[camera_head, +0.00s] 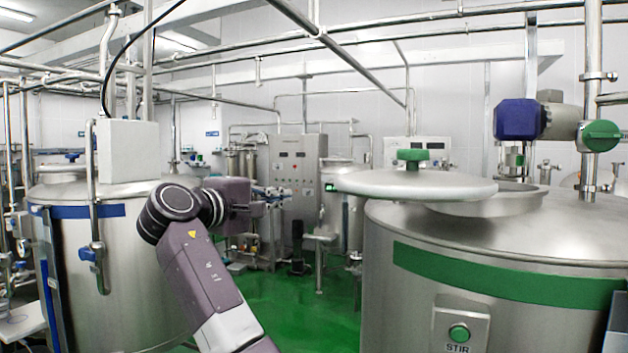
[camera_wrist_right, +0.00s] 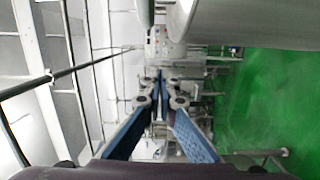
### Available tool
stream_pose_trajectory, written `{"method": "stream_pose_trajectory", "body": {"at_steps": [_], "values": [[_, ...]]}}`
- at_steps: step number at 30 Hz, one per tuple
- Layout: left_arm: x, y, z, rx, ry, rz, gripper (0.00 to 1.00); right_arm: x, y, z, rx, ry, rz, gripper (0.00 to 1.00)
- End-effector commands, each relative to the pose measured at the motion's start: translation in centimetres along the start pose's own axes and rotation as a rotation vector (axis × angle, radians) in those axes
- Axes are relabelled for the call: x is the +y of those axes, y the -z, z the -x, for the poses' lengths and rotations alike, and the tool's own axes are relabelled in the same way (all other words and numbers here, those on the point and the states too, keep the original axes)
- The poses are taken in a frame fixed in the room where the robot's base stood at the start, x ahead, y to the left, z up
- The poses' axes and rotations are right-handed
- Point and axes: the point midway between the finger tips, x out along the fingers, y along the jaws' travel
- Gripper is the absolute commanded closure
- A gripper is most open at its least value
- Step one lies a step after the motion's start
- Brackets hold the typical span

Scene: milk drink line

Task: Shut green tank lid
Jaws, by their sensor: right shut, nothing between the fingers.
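The green-banded tank (camera_head: 500,272) stands at the right of the head view. Its round pale lid (camera_head: 400,187) with a green knob (camera_head: 411,157) is swung to the left, out past the tank's edge. My left gripper is out of view.
A blue-banded tank (camera_head: 120,260) stands at the left, behind my right arm. A grey control cabinet (camera_head: 298,185) is at the back. A blue motor (camera_head: 519,119) and a vertical pipe rise behind the opening.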

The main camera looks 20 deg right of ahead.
Motion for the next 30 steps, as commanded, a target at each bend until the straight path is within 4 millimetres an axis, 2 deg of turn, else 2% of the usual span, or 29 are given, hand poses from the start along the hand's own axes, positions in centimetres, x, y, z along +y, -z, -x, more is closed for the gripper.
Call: {"method": "stream_pose_trajectory", "body": {"at_steps": [1,3,8,21,23,30], "values": [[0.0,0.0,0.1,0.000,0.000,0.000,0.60,1.3,-0.6,0.4,-0.012,-0.008,-0.010,1.00],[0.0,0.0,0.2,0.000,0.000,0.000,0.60,2.2,-1.1,0.6,-0.024,-0.016,-0.016,1.00],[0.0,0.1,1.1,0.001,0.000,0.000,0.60,2.7,-1.3,-0.7,-0.029,-0.016,-0.016,1.00],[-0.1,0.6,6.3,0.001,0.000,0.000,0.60,3.1,-1.5,-9.3,-0.028,-0.016,-0.014,1.00],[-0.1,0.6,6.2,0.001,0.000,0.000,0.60,2.6,-1.8,-9.5,-0.024,-0.016,-0.018,1.00],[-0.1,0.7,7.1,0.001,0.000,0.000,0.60,2.6,-3.8,-9.9,-0.025,-0.017,-0.018,1.00]]}}
